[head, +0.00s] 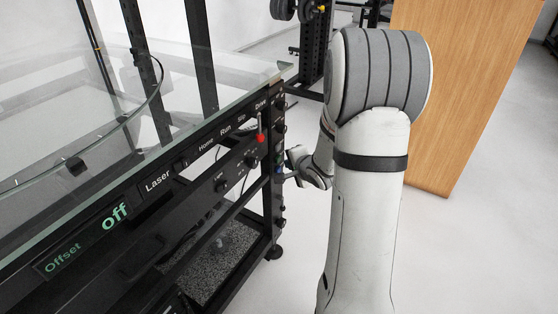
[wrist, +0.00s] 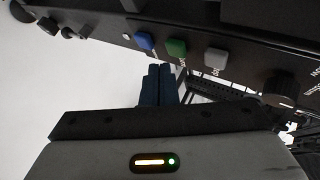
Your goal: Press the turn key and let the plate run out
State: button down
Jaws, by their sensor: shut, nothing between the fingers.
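The turntable's glass plate (head: 95,135) fills the left of the head view, above a black frame. In the wrist view a black panel carries a blue key (wrist: 144,41), a green key (wrist: 176,48) and a grey key (wrist: 215,58). Their labels are too small or hidden to read, so I cannot tell which is the turn key. My gripper (wrist: 160,70) is shut and empty, its dark fingertips just below the blue and green keys in the picture. Contact is not clear. In the head view my gripper (head: 286,176) is at the frame's right end.
A black knob (wrist: 280,88) sits right of the keys. A wooden panel (head: 455,90) stands behind my arm. The pale floor at right is clear.

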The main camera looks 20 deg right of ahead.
jog(key=shift+w+a, duration=0.1)
dwell(0.4)
jog(key=shift+w+a+p, duration=0.2)
jog(key=shift+w+p, duration=0.05)
jog(key=shift+p, duration=0.05)
